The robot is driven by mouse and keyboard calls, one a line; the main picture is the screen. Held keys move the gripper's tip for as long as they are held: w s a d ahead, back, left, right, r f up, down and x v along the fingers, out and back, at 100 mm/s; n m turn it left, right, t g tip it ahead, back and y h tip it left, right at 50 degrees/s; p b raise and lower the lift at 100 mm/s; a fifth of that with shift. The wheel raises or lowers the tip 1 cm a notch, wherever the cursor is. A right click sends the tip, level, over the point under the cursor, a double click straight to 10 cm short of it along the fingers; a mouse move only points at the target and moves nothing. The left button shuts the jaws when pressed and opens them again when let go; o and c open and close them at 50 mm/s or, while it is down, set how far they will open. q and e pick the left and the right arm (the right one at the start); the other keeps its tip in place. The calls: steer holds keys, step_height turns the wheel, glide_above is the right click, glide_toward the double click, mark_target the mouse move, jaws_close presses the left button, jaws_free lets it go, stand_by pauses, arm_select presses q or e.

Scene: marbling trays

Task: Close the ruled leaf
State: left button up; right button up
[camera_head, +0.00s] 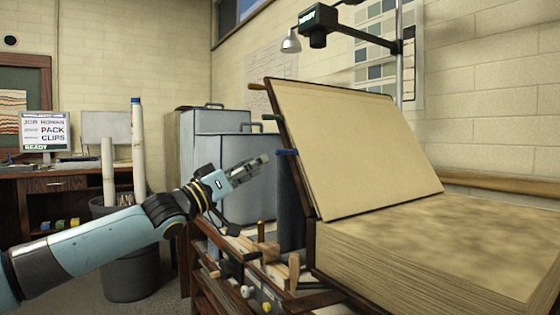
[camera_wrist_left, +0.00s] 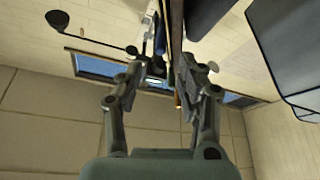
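The leaf (camera_head: 350,145) is a large cream panel in a dark frame, standing raised and leaning back above the thick block. Its lower edge meets the block; I cannot make out ruling on its face. Brown, green and blue tabs (camera_head: 287,152) stick out from its left edge. My left gripper (camera_head: 264,160) is left of that edge, near the blue tab, apparently apart from it. In the left wrist view the gripper (camera_wrist_left: 168,72) has its fingers spread and empty, with the leaf seen nearly edge-on beyond them. My right gripper is not in view.
The thick block (camera_head: 480,240) has a mottled tan top, clear of objects. Wooden pieces and clips (camera_head: 265,252) crowd the bench left of it. Grey cases (camera_head: 245,175) stand behind my left gripper. A lamp arm (camera_head: 370,38) hangs above the leaf. A bin (camera_head: 132,265) holds rolled tubes.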

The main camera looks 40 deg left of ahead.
mark_target(280, 152)
arm_select(q)
steer(key=p+x, duration=0.3)
steer(key=x, duration=0.4)
steer(key=shift+w+r, duration=0.15)
steer(key=shift+w, duration=0.25)
steer(key=shift+w+d+p, duration=0.1)
steer(key=shift+w+p, duration=0.2)
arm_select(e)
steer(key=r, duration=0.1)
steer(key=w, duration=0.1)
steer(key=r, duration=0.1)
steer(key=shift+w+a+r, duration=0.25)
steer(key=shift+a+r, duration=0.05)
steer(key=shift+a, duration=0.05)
arm_select(q)
steer(key=shift+c, duration=0.3)
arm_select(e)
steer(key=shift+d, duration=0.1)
arm_select(q)
jaws_close()
